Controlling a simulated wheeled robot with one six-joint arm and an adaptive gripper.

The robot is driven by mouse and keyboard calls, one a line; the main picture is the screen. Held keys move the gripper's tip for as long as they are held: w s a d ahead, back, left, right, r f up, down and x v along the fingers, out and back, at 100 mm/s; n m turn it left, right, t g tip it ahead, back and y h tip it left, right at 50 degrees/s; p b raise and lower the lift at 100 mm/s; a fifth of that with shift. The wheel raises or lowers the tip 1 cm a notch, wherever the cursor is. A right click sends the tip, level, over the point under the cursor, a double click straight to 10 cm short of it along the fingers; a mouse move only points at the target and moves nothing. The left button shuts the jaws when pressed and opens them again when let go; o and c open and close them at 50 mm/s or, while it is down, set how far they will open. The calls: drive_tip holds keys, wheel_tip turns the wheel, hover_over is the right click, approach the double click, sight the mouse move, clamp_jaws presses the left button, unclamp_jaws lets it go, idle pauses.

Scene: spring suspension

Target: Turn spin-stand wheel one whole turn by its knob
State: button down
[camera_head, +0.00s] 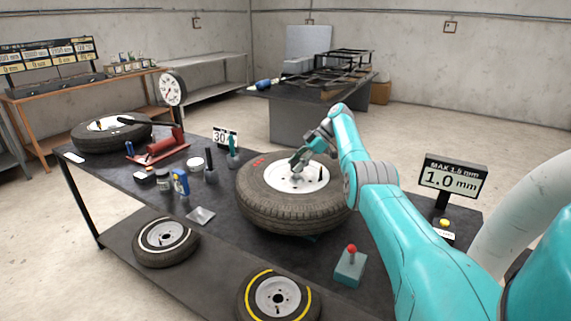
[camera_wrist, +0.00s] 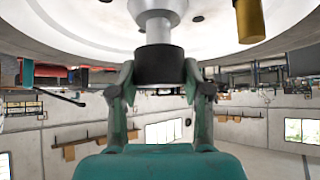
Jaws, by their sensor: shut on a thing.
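The spin-stand wheel (camera_head: 262,205) is a large tyre lying flat on the dark bench, with a white rim disc (camera_head: 316,180) and red marks on its sidewall. My gripper (camera_head: 297,160) reaches down over the rim. In the wrist view, my gripper (camera_wrist: 158,75) is shut on a black knob (camera_wrist: 158,66) on a pale metal stem, with one finger on each side. The white disc (camera_wrist: 75,40) fills the top of that view, with a brass-coloured cylinder (camera_wrist: 250,20) to the right of the knob. In the head view the knob is mostly hidden by my gripper.
A display (camera_head: 452,180) reading 1.0 mm stands right of my arm. A teal box with a red-topped lever (camera_head: 350,266) sits at the bench's front. Two smaller wheels (camera_head: 166,237) (camera_head: 278,296) rest on the lower shelf.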

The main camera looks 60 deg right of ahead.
drive_tip(key=shift+f, duration=0.15)
drive_tip(key=c, duration=0.5)
unclamp_jaws()
drive_tip(key=shift+r, duration=0.2)
wheel_tip(320, 180, up, 10)
drive_tip(key=shift+f, duration=0.15)
